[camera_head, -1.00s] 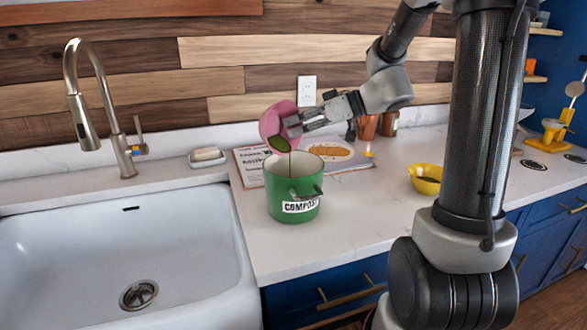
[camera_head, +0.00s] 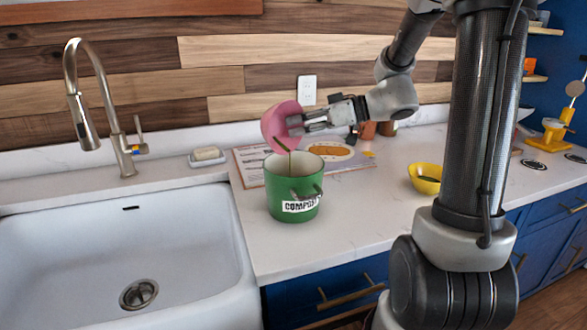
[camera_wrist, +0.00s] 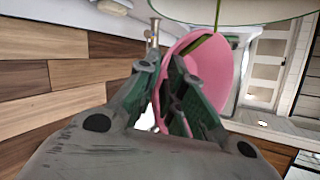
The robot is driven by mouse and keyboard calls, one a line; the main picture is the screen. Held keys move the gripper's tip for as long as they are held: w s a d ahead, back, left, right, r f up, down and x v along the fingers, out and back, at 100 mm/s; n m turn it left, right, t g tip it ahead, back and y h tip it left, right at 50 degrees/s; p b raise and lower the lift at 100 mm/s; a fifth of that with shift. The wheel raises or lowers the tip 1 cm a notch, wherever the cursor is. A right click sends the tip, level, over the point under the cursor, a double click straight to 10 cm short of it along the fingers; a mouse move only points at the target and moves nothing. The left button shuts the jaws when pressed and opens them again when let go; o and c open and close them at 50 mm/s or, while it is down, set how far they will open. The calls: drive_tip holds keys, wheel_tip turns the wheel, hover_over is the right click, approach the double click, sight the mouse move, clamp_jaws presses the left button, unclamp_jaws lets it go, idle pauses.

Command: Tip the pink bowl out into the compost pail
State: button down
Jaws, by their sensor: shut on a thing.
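The pink bowl (camera_head: 279,123) is held tilted above the green compost pail (camera_head: 285,207), in the head view. My gripper (camera_head: 297,124) is shut on the bowl's wall; the wrist view shows the fingers (camera_wrist: 172,85) on either side of the pink bowl wall (camera_wrist: 215,70). A thin olive-green strip (camera_head: 281,144) runs from the bowl's lower edge toward the pail's mouth; I cannot tell whether it is a utensil or poured contents. The pail stands upright on the counter with a "COMPOST" label. Its bottom inside is hidden.
An open book or magazine (camera_head: 249,169) lies behind the pail. A yellow bowl (camera_head: 425,178) stands to the right. The white sink (camera_head: 110,245) and faucet (camera_head: 128,160) are at left, with a soap dish (camera_head: 207,158). Counter between pail and yellow bowl is clear.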

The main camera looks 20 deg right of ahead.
drive_tip(key=shift+s+d+n+t+y, duration=0.15)
drive_tip(key=shift+s+n+t+y, duration=0.15)
drive_tip(key=shift+t+y, duration=0.15)
idle(0.6)
drive_tip(key=shift+r+g, duration=0.1)
drive_tip(key=shift+g, duration=0.15)
